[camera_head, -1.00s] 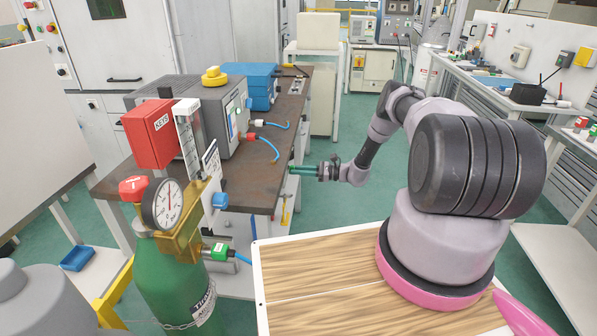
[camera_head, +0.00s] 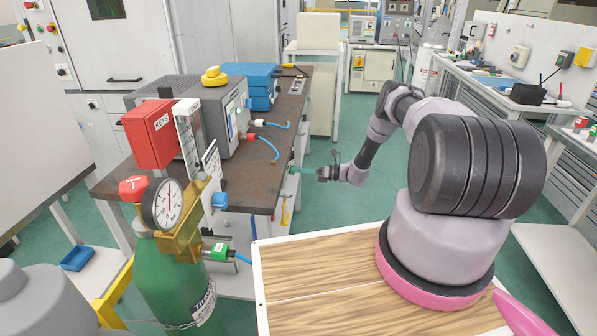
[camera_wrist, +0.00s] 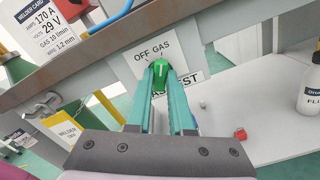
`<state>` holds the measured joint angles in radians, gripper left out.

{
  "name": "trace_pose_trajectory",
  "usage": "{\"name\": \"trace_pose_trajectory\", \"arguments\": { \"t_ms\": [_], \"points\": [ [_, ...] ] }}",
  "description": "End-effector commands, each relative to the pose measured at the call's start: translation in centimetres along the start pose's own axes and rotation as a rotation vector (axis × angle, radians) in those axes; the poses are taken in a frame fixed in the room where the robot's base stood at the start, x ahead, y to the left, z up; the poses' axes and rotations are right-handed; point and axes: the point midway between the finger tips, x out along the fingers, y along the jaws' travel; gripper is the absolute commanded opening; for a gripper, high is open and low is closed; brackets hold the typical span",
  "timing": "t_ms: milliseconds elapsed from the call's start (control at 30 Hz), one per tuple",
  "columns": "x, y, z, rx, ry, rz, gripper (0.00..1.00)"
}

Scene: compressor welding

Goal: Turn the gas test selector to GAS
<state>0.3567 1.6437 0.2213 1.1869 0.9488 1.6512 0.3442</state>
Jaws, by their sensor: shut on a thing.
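The gas test selector is a green knob (camera_wrist: 160,71) on a white plate (camera_wrist: 143,62) marked OFF and GAS, with TEST partly readable below. In the wrist view my gripper (camera_wrist: 161,78) has its two green fingers on either side of the knob, shut on it. A white mark on the knob points up, roughly between OFF and GAS. In the head view my gripper (camera_head: 292,168) reaches left to the front edge of the workbench; the knob is too small to make out there.
The workbench (camera_head: 180,190) carries a grey welder (camera_head: 236,120), a blue case (camera_head: 262,87) and blue hoses. A green gas cylinder (camera_head: 175,280) with a gauge stands at the front left. In the wrist view a white bottle (camera_wrist: 312,88) stands at right. The floor behind my gripper is clear.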

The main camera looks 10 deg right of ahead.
Motion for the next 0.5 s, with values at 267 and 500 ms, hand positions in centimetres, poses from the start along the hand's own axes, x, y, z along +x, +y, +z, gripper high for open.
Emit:
{"name": "trace_pose_trajectory", "arguments": {
  "t_ms": [267,500],
  "points": [
    [-0.10,-0.05,0.01,0.012,0.000,-0.002,0.00],
    [-0.10,-0.06,0.02,0.011,0.000,-0.002,0.35]
  ]
}}
